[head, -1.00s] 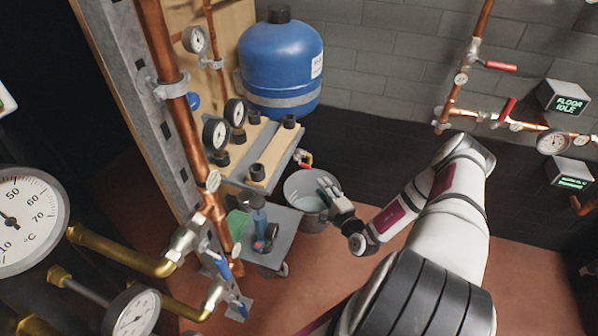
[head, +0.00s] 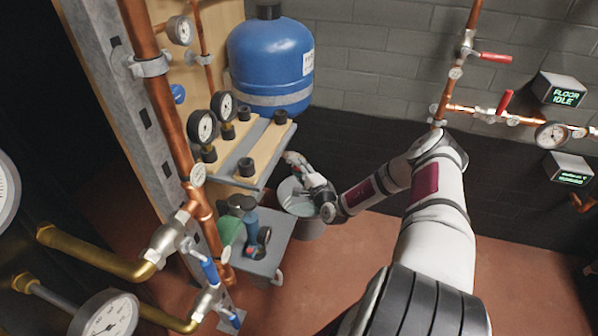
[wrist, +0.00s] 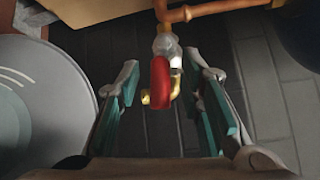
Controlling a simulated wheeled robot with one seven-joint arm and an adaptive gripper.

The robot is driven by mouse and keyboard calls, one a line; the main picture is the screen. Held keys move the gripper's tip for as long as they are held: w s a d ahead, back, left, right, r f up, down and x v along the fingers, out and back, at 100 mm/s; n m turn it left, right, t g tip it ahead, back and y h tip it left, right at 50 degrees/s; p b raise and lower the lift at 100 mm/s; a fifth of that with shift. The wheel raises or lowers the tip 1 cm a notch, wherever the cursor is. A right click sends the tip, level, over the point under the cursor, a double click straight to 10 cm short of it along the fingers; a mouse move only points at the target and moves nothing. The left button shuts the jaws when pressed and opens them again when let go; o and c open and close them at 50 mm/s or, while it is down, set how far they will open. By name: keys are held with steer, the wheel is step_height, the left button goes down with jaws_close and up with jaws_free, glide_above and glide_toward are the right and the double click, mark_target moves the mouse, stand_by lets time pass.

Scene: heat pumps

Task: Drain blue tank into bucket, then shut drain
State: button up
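The blue tank (head: 270,60) stands on the shelf at the back left in the head view. The grey bucket (head: 308,228) stands on the floor below the shelf's right end. The drain valve (wrist: 165,48) shows in the wrist view with a red handle (wrist: 161,80) and a brass outlet behind it. My gripper (wrist: 165,100) is open, with its green-padded fingers on either side of the red handle and apart from it. In the head view my gripper (head: 294,160) is over the bucket beside the shelf end and hides most of the valve.
A wooden-topped shelf (head: 262,142) with gauges and black caps is just left of my gripper. A grey cart (head: 272,240) with tools stands below it. Copper pipes (head: 165,110) and a metal post are at left. A large grey rounded surface (wrist: 40,95) fills the wrist view's left side.

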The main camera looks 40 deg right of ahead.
jaws_close()
steer(key=shift+f, duration=0.1)
steer(key=shift+w+a+f+m+t+h+b, duration=0.5)
steer(key=shift+m+t+h, duration=0.75)
steer(key=shift+m, duration=1.3)
steer(key=shift+w+a+f+m+t+h+b, duration=0.15)
steer(key=shift+w+f+m+t+h+b, duration=0.35)
steer(key=shift+m+h, duration=1.7)
steer(key=shift+w+a+f+m+t+h+b, duration=0.3)
steer(key=shift+f+m+t+h+b, duration=0.65)
steer(key=shift+m, duration=1.9)
steer(key=shift+r+m+h, duration=0.15)
steer(key=shift+m+h, duration=0.25)
steer(key=shift+h, duration=0.4)
